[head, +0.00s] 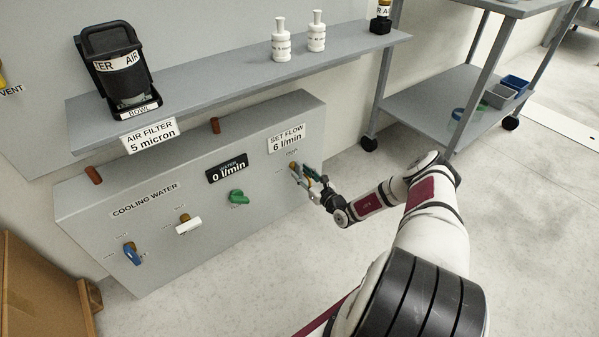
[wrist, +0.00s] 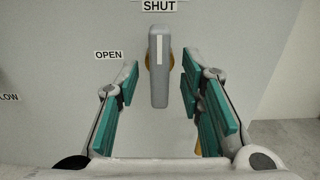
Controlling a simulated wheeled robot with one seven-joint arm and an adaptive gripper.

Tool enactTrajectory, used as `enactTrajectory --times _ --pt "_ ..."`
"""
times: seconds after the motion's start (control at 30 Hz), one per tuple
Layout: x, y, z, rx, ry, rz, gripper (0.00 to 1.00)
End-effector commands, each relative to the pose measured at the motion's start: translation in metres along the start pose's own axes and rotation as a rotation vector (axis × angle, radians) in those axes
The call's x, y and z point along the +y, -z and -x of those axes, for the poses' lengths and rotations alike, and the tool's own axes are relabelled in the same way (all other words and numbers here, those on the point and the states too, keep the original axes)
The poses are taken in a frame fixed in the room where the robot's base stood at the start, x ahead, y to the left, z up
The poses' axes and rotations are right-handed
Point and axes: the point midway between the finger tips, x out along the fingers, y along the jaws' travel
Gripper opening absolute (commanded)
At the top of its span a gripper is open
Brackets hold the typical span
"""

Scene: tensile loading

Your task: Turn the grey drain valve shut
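The grey drain valve (wrist: 158,85) is on the panel's face. Its lever stands upright in the wrist view, with the white line on its upper part toward the SHUT label (wrist: 159,6). The OPEN label (wrist: 108,55) is to its left. Brass shows behind the lever. My gripper (wrist: 160,68) is open, with one teal-padded finger on each side of the lever and visible gaps on both sides. In the head view my gripper (head: 316,182) is at the panel's right end and largely hides the lever there.
The grey panel (head: 85,240) also carries a blue lever (head: 132,254), a white lever (head: 188,225) and a green handle (head: 238,197). A shelf (head: 210,82) above holds the air filter (head: 117,68) and white bottles (head: 281,42). A wheeled rack (head: 425,100) stands behind my arm.

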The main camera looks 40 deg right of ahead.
Motion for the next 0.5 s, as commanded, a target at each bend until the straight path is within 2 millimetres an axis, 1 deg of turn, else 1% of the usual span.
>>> enactTrajectory --times 0.1,0.3,0.4,0.5 --pt "-0.002 0.000 0.025 0.001 0.003 -0.002 0.35" --pt "-0.001 0.000 0.065 0.001 0.002 -0.001 0.35" --pt "-0.001 0.000 0.081 0.001 0.002 -0.001 0.35" --pt "0.000 0.000 0.091 0.000 0.001 -0.001 0.35"
